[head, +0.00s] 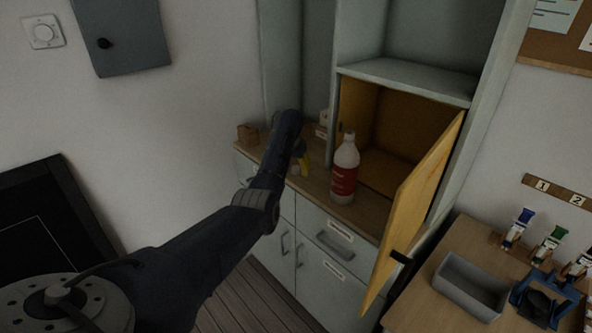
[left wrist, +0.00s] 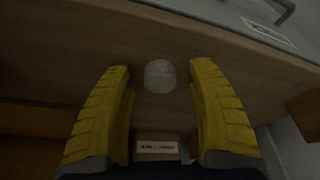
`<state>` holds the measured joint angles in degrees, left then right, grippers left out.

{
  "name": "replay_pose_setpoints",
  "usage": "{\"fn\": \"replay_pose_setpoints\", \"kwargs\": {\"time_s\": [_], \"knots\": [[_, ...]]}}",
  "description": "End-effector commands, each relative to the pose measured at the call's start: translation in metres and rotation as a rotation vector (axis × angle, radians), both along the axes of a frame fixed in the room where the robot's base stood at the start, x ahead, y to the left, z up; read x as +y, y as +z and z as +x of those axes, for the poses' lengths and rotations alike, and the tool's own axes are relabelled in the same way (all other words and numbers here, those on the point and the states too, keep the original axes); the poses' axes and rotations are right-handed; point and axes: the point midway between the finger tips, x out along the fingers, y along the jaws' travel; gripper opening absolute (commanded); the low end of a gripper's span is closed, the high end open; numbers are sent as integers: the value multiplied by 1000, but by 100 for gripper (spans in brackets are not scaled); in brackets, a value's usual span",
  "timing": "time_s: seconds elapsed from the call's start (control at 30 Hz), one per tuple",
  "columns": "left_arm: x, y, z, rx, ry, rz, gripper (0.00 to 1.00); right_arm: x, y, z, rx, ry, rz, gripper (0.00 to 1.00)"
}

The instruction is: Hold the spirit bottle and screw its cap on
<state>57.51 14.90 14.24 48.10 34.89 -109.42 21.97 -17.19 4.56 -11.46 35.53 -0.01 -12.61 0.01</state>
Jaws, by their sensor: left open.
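The spirit bottle (head: 345,170), white with a red label, stands upright on the wooden counter in front of the open cupboard. Its neck is pale; I cannot tell any cap on it. In the left wrist view a small pale round piece, which looks like the cap (left wrist: 160,74), is on the wood, centred between my fingertips and a little beyond them. My left gripper (head: 299,167) is over the counter, left of the bottle. Its yellow fingers (left wrist: 161,76) are open, with nothing gripped. My right gripper is not in view.
A yellow cupboard door (head: 420,205) stands open to the right of the bottle. A small brown block (head: 248,133) is at the counter's left end. A labelled block (left wrist: 157,149) lies behind the cap. A side table at right holds a grey tray (head: 468,287) and several tubes.

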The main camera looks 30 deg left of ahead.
Motion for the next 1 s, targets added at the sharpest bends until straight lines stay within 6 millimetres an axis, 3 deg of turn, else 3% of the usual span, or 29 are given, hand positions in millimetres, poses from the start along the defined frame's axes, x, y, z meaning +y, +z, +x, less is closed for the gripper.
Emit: {"fn": "replay_pose_setpoints", "kwargs": {"time_s": [0.17, 0.57, 1.0], "knots": [[0, 0, 0, 0, 0, 0, 59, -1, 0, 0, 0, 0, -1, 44], [0, 0, 0, 0, 0, 0, 14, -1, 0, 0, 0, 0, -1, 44], [0, 3, 0, 0, 0, 0, 13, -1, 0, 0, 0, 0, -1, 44]]}}
